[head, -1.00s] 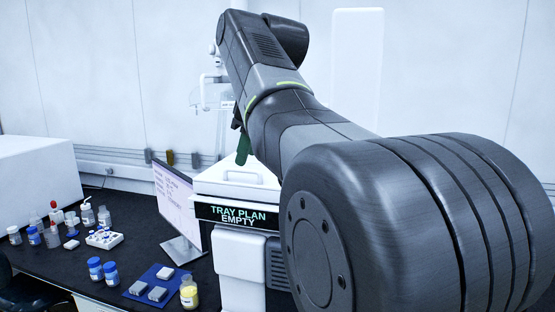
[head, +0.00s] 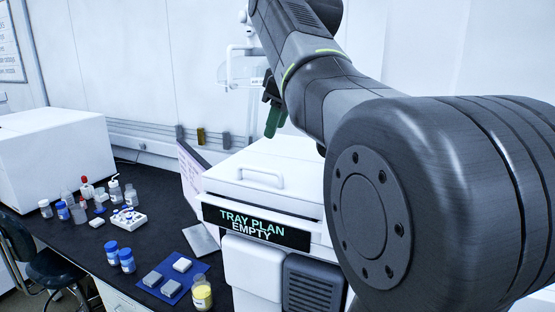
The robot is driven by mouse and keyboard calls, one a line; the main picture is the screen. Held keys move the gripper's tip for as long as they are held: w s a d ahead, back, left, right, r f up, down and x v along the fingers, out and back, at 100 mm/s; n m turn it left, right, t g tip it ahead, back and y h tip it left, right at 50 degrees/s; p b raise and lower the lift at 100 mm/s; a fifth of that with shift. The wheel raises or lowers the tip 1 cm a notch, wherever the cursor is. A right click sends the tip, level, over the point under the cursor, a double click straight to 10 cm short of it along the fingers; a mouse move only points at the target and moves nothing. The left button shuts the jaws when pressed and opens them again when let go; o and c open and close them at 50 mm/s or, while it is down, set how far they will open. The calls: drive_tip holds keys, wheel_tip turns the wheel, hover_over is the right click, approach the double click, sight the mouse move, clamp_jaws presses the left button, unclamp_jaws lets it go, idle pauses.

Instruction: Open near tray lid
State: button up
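A white lid (head: 275,170) with a raised handle (head: 262,177) lies shut on top of a white instrument. The instrument's front carries a dark display (head: 256,227) reading "TRAY PLAN EMPTY". My arm crosses the right half of the head view and hides the right part of the lid. A green finger-like part of my gripper (head: 274,118) shows above and behind the lid, apart from the handle.
A monitor (head: 191,180) stands just left of the instrument. Bottles, a white vial rack (head: 128,220) and a blue mat (head: 173,279) with small blocks sit on the black bench. A white box (head: 55,158) stands at far left, with a dark stool (head: 50,265) in front.

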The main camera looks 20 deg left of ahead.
sight(264, 170)
drive_tip(key=p+x, duration=0.1)
drive_tip(key=x, duration=1)
drive_tip(key=shift+f, duration=0.25)
drive_tip(key=shift+c, duration=0.4)
clamp_jaws()
